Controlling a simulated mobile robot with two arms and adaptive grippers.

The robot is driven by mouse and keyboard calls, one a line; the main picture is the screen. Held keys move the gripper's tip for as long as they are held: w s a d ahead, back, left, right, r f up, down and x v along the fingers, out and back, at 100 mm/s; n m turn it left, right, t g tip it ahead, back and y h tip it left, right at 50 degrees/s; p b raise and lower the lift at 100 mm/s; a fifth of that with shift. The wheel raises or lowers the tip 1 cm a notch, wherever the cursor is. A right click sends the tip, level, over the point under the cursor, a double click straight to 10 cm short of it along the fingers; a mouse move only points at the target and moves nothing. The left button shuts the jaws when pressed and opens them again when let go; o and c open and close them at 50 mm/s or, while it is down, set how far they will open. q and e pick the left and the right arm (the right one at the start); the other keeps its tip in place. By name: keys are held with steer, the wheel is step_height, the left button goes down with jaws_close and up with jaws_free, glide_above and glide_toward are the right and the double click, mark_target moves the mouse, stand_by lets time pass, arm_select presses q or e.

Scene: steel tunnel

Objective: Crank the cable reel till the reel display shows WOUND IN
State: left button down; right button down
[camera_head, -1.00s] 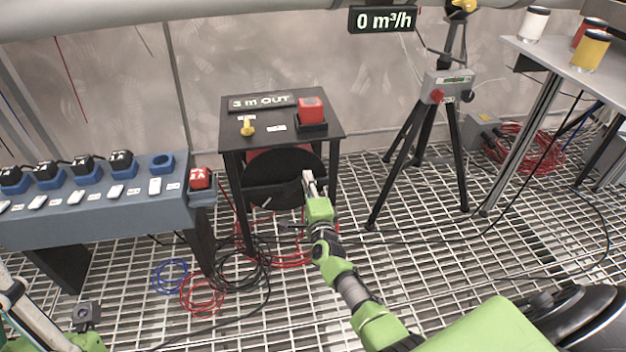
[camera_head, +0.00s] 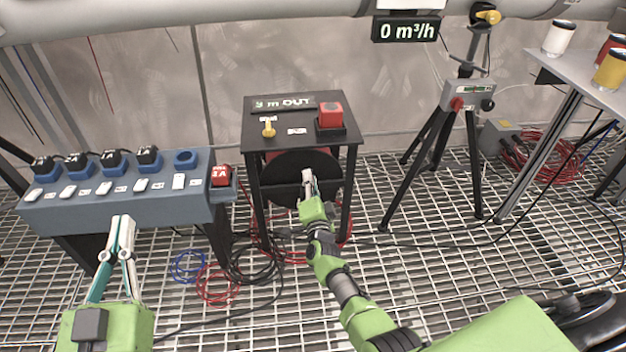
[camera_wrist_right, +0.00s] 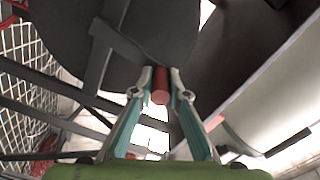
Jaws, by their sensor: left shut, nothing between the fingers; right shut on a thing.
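The cable reel is a black disc (camera_head: 298,178) under a small black table (camera_head: 262,139). Its display (camera_head: 283,103) on the table top reads "3 m OUT". My right gripper (camera_head: 307,176) is at the front of the disc, shut on the crank handle. In the right wrist view the handle is a red-brown cylinder (camera_wrist_right: 160,86) between the fingertips, in front of the dark disc and its crank bar. My left gripper (camera_head: 123,222) is raised in front of the blue socket bench, shut and empty.
The blue bench (camera_head: 120,208) with several plugs stands at left. A tripod with a box (camera_head: 467,95) stands to the right. Loose cables (camera_head: 255,262) lie on the grating.

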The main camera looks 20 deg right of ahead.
steer(key=shift+a, duration=0.1)
stand_by(0.3)
steer(key=c, duration=2)
jaws_free()
steer(key=shift+o, duration=0.2)
steer(key=shift+s, duration=0.1)
steer(key=v, duration=0.7)
steer(key=shift+s+a, duration=0.1)
steer(key=shift+s, duration=0.05)
